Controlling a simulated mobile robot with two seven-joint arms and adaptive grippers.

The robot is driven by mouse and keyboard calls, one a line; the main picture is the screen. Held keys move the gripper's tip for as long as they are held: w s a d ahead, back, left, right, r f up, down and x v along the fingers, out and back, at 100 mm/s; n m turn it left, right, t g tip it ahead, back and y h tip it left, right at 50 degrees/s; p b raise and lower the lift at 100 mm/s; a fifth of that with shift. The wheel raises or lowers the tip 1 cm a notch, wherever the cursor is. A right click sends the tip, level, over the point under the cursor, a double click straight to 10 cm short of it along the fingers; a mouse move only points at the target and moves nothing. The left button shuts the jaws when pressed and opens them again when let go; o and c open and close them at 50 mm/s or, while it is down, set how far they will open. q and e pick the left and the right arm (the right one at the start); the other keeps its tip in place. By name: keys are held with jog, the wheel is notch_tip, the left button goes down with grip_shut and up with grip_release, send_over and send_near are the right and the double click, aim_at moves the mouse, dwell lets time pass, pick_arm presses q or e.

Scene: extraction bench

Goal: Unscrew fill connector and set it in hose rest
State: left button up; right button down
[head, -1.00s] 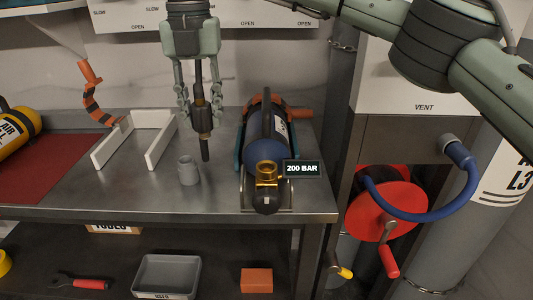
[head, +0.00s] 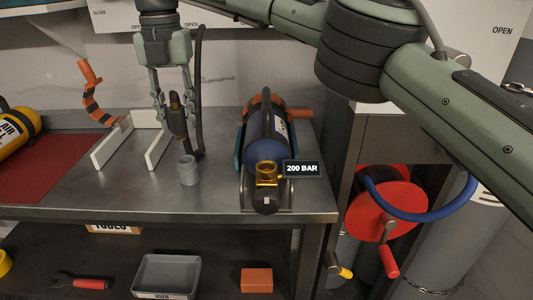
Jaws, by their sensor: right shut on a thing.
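The fill connector (head: 177,118), a dark body with a brass-coloured part, hangs roughly upright in my right gripper (head: 175,115), which is shut on it. Its lower end is close above or behind a small grey cup (head: 188,172), which looks like the hose rest; the exact gap cannot be told. A dark hose (head: 199,95) runs beside the gripper's right side. The blue cylinder (head: 262,150) lies in a cradle, its brass valve (head: 267,170) facing me with nothing on it. My left gripper is not in view.
A white rack (head: 112,147) stands left of the cup. A 200 BAR tag (head: 302,169) shows by the valve. A red reel (head: 385,212) with a blue hose is at the right. The steel bench (head: 110,190) is clear at the front left.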

aim_at(182, 139)
jog(key=shift+f, duration=0.1)
jog(key=shift+f+b, duration=0.55)
jog(key=shift+f, duration=0.35)
jog(key=shift+p, duration=0.55)
dwell(0.9)
jog(key=shift+f+b, duration=1.2)
jog(key=shift+f, duration=1.05)
jog(key=c, duration=1)
grip_release()
notch_tip(182, 139, up, 8)
jog(key=shift+f, duration=0.2)
